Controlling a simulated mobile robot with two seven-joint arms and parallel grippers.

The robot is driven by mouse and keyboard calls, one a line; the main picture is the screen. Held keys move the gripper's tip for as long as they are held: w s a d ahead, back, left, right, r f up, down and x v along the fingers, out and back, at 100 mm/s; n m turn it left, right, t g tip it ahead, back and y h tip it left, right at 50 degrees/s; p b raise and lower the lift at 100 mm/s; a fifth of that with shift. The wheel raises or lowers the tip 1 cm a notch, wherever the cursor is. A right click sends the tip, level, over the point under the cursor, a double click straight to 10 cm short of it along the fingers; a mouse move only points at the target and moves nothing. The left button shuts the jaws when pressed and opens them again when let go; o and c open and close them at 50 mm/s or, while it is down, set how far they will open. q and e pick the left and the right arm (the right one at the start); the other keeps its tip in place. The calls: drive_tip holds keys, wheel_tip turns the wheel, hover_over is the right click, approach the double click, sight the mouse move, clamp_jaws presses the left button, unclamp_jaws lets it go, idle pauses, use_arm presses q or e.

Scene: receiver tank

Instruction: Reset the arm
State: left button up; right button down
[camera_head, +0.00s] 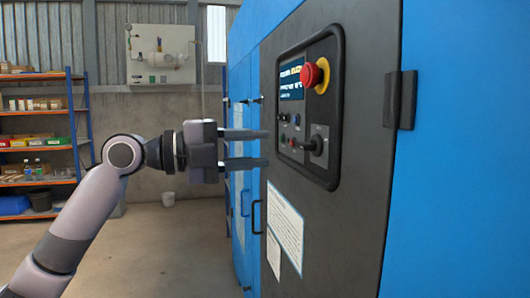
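My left arm comes in from the lower left. My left gripper (246,149) is level, with its two fingers spread apart one above the other and nothing between them. The fingertips point right, in front of the dark panel of a blue cabinet (460,160); I cannot tell whether they touch it. The control panel (310,110) is just right of the fingertips. It has a lit screen (291,80), a red knob on a yellow base (311,75), small buttons and a black rotary handle (312,145). My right gripper is not in view.
A shelf rack (40,135) with bins and bottles stands at the left. A white board with fittings (160,55) hangs on the back wall. Paper sheets (285,225) are on the cabinet. The floor in the middle is clear.

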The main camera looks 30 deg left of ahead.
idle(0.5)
use_arm(q)
drive_tip(key=shift+f, duration=0.1)
drive_tip(key=w+d+f+n+y, duration=0.25)
drive_tip(key=f+n, duration=0.35)
drive_tip(key=f, duration=1)
drive_tip(key=w+d+f+n+y, duration=0.25)
drive_tip(key=f+n, duration=0.45)
drive_tip(key=f, duration=0.9)
drive_tip(key=s+d+f+n+g+y, duration=0.25)
drive_tip(key=s+f+n, duration=0.25)
drive_tip(key=s+f, duration=0.6)
drive_tip(key=s+d+f+n+g+y, duration=0.15)
drive_tip(key=s+d+f+n, duration=0.35)
drive_tip(key=s+f, duration=0.6)
wheel_tip(320, 180, up, 14)
drive_tip(key=a+n+t+p, duration=0.1)
drive_tip(key=a+p, duration=0.1)
drive_tip(key=p, duration=1.6)
drive_tip(key=shift+a+y+p, duration=0.2)
drive_tip(key=shift+y+p, duration=0.15)
drive_tip(key=shift+y, duration=0.05)
drive_tip(key=shift+f, duration=0.15)
